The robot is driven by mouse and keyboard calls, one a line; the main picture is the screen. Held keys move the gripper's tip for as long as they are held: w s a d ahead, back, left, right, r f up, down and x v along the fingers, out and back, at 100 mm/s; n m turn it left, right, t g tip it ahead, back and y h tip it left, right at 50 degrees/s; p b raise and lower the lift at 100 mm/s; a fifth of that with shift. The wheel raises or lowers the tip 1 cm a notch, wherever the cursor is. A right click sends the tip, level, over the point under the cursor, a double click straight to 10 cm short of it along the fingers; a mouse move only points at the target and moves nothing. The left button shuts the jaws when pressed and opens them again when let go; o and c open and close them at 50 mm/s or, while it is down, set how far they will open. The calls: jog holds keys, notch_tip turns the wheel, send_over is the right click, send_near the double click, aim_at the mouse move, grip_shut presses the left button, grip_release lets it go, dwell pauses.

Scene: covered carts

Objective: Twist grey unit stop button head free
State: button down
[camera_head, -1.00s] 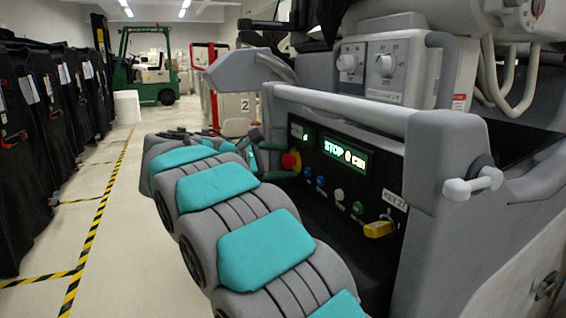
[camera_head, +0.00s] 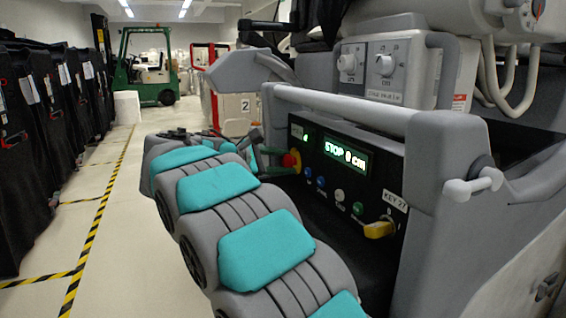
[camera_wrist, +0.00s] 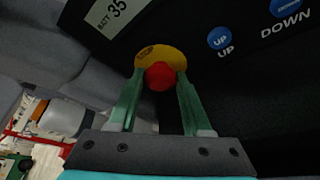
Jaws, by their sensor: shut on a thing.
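The grey unit (camera_head: 430,190) stands at the right in the head view, with a black control panel and a display reading "STOP 8 cm". Its red stop button head (camera_wrist: 160,76) sits on a yellow disc (camera_wrist: 176,55) in the wrist view. The red head (camera_head: 294,160) also shows small at the panel's left end in the head view. My gripper (camera_wrist: 158,80) has two green fingers, one on each side of the red head, and is shut on it.
Blue UP (camera_wrist: 220,39) and DOWN (camera_wrist: 286,8) buttons are right of the stop button in the wrist view. A yellow key (camera_head: 379,229) sticks out of the panel's right end. A white rail (camera_head: 340,107) runs above the panel.

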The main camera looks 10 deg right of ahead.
jog(key=shift+f+b, duration=0.15)
jog(key=shift+b, duration=0.15)
jog(key=m+b, duration=0.1)
jog(key=b, duration=0.2)
jog(key=shift+s+d+f+m+t+h, duration=0.1)
jog(key=shift+d+f+m+t+h, duration=0.05)
jog(key=shift+f+m+t+h, duration=0.2)
jog(key=m+t+b, duration=0.1)
jog(key=m+b, duration=0.2)
jog(key=b, duration=0.1)
jog(key=shift+t, duration=0.25)
jog(key=shift+h+b, duration=0.25)
jog(key=shift+b, duration=0.1)
jog(key=shift+r+m, duration=0.15)
jog(key=shift+m, duration=0.2)
jog(key=shift+c, duration=1.6)
grip_release()
jog(key=shift+r, duration=0.1)
